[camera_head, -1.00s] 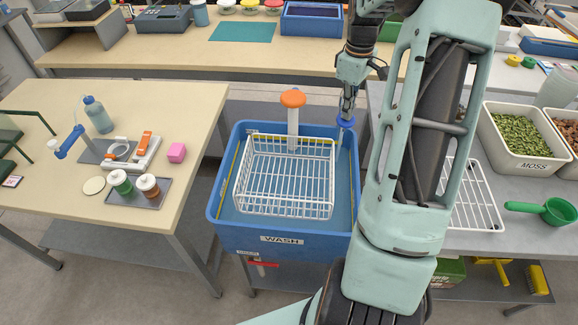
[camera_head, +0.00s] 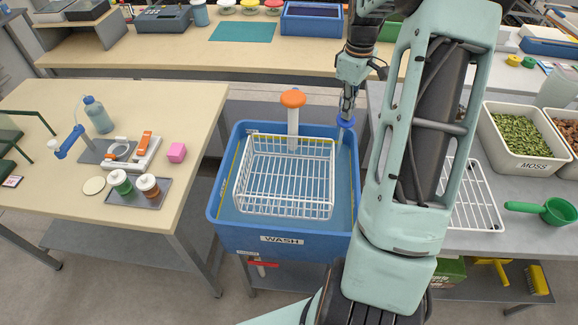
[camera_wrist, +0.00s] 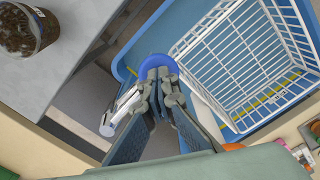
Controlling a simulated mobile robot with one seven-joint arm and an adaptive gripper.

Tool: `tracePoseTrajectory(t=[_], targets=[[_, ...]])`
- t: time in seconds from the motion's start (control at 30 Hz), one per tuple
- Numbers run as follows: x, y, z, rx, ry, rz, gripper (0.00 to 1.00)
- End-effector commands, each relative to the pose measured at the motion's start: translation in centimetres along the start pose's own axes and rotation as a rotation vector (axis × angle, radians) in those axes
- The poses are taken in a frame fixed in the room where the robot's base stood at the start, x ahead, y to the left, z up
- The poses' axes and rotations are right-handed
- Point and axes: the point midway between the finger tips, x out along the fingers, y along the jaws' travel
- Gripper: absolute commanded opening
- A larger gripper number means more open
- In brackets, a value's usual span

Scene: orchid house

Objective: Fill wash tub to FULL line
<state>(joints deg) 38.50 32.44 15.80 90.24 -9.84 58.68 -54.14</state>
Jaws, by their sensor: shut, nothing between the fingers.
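The blue wash tub (camera_head: 225,235), labelled WASH, stands between the benches. A white wire basket (camera_head: 290,190) sits in it. A yellow line (camera_head: 237,165) runs along its inner wall; a bluish surface shows below, and I cannot tell the exact water level. A white post with an orange knob (camera_head: 293,98) stands at the tub's back edge. My gripper (camera_head: 347,112) is shut and empty at the back right corner, over a round blue part (camera_head: 346,122). In the wrist view my fingertips (camera_wrist: 160,78) are beside this blue disc (camera_wrist: 158,65); contact is unclear.
Under the tub is a red handle (camera_head: 263,264) with a small label. The left bench (camera_head: 60,100) holds bottles and jars. The right bench holds a moss bin (camera_head: 520,145), a wire rack (camera_head: 472,200) and a green scoop (camera_head: 555,210). My arm hides part of the right bench.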

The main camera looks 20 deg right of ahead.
Motion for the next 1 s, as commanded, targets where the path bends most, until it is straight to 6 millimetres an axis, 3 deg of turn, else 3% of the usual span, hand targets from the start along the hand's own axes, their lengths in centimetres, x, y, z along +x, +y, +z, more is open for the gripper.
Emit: tracePoseTrajectory(t=[0.33, 0.73, 0.83, 1.0], targets=[[-0.4, 0.0, 0.0, 0.000, 0.000, 0.000, 0.00], [-7.4, 0.0, 0.0, 0.000, 0.000, 0.001, 0.00], [-8.2, 0.0, 0.0, 0.000, 0.000, 0.000, 0.00], [-8.0, 0.0, 0.0, 0.000, 0.000, 0.000, 0.00]])
